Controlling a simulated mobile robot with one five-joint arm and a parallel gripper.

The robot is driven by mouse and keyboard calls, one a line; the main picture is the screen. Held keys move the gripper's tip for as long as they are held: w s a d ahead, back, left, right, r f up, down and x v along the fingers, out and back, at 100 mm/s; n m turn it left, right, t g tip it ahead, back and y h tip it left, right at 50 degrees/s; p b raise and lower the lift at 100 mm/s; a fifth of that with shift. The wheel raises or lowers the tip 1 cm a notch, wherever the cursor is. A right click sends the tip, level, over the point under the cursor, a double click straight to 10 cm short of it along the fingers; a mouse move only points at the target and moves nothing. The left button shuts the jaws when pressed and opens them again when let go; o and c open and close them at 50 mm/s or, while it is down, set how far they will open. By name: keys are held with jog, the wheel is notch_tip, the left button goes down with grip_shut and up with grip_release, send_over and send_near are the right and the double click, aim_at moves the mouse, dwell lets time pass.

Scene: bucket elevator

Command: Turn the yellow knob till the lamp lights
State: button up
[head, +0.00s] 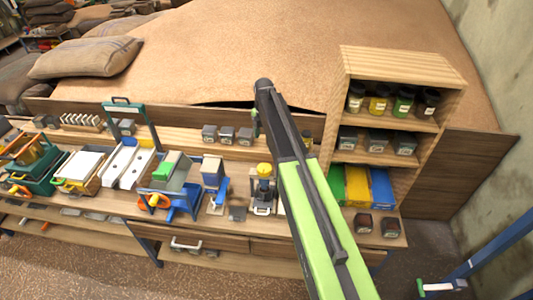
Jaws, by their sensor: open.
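A small dark device (263,190) with a yellow knob-like top (264,170) stands on the workbench, just left of my arm. It is small in the picture, and I cannot make out which way the knob is turned. I cannot pick out a lamp or tell whether one is lit. My green and dark arm reaches from the bottom right up over the bench and covers part of it. My gripper cannot be made out; no fingertips show, and the arm may hide them.
A wooden shelf with jars (402,62) stands right, with coloured bins below. Two dark cups sit at the bench's right end. A concrete wall (500,50) closes the right side.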

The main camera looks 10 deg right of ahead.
aim_at(264, 168)
notch_tip(264, 168, down, 18)
jog(key=b, duration=1.8)
jog(key=shift+r, duration=0.35)
